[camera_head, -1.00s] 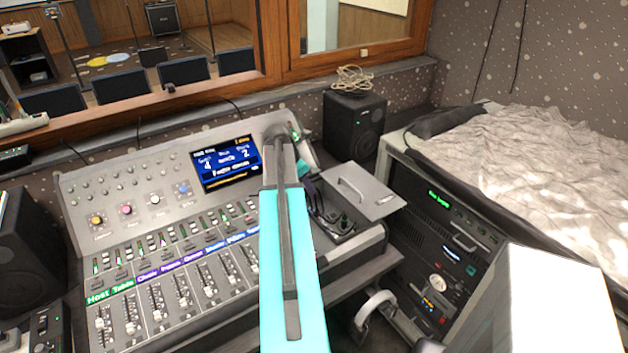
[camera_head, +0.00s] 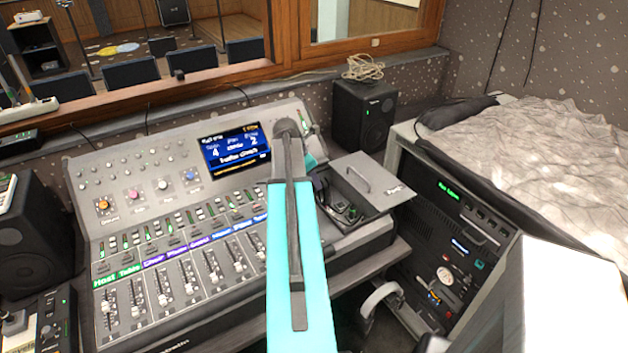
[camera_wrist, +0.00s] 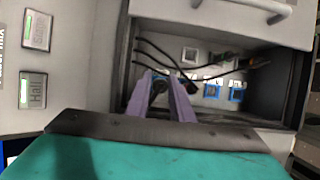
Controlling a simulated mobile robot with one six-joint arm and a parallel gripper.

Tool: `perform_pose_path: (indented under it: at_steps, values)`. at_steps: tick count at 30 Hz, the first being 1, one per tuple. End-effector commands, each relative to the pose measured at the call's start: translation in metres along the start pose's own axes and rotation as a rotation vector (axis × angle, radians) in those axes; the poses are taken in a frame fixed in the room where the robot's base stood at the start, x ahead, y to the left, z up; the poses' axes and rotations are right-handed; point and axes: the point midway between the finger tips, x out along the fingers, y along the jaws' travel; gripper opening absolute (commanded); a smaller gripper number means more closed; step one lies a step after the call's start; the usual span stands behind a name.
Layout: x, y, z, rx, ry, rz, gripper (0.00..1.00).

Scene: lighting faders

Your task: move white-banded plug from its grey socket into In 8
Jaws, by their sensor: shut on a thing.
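In the wrist view, my gripper (camera_wrist: 162,78) has its two purple fingers reaching into an open recessed box (camera_wrist: 268,98). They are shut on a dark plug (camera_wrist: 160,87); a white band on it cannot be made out. Dark cables (camera_wrist: 215,75) cross the box. A pale grey socket (camera_wrist: 190,55) sits at the back of the box. Blue-rimmed sockets (camera_wrist: 211,91) stand in a row below it; their labels are too small to read, so I cannot tell which is In 8. In the head view, my arm partly hides the box (camera_head: 343,212) and the fingers are hidden.
A grey lid (camera_head: 378,187) with a handle stands open beside the box. The mixing console (camera_head: 150,215) with faders and a lit screen (camera_head: 234,150) lies to the left. A black speaker (camera_head: 363,115) stands behind, and a rack (camera_head: 440,245) to the right.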

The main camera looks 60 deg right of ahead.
Motion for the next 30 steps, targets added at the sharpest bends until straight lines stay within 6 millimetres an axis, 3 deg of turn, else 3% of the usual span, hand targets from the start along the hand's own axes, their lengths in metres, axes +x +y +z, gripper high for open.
perform_pose_path:
  at_steps: [15, 30]
  values:
    - [0.034, 0.000, -0.014, 0.000, 0.000, 0.001, 0.00]
    - [0.041, 0.000, -0.017, 0.000, 0.000, 0.001, 0.00]
